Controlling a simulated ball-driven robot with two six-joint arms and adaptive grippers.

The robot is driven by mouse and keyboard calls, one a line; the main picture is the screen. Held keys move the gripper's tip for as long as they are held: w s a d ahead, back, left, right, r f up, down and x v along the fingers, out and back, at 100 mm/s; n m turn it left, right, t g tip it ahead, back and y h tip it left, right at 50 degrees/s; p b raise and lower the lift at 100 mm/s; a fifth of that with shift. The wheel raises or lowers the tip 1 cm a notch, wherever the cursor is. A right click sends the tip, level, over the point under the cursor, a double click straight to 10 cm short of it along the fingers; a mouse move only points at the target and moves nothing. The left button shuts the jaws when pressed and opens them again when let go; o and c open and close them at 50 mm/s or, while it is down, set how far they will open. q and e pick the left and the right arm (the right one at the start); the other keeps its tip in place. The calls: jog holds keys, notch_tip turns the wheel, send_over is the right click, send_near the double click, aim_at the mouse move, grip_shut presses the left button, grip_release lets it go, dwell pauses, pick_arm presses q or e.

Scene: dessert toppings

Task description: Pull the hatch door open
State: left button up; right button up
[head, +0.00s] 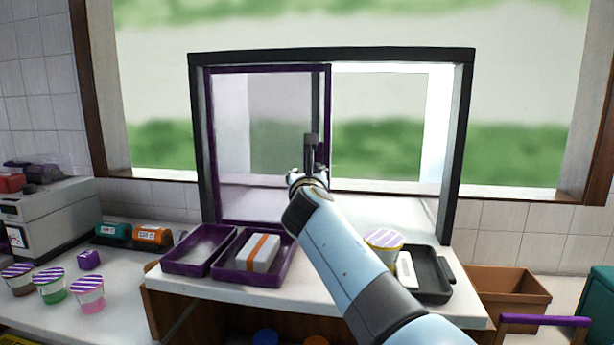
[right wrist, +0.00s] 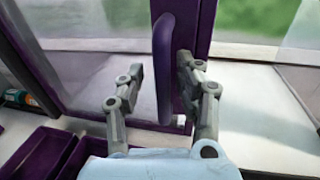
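The hatch door (head: 262,69) is a clear panel in a purple frame, covering the left half of the dark-framed hatch (head: 335,54). Its upright purple handle (right wrist: 163,70) is on the door's right edge, seen close up in the right wrist view; my gripper mostly hides it in the head view. My right gripper (head: 311,165) is at that edge. In the right wrist view its two fingers (right wrist: 160,75) are apart, one on each side of the handle. The left finger is clear of the handle; the right one is close to it, and contact is unclear. My left gripper is out of view.
On the counter before the hatch are two purple trays (head: 172,263), one holding a white box with an orange band (head: 260,252). Several cups stand at left.

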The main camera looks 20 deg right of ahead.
aim_at(308, 128)
jog(key=shift+w+d, duration=0.15)
jog(key=shift+d, duration=0.1)
notch_tip(308, 128, up, 10)
jog(key=shift+f, duration=0.1)
dwell(0.7)
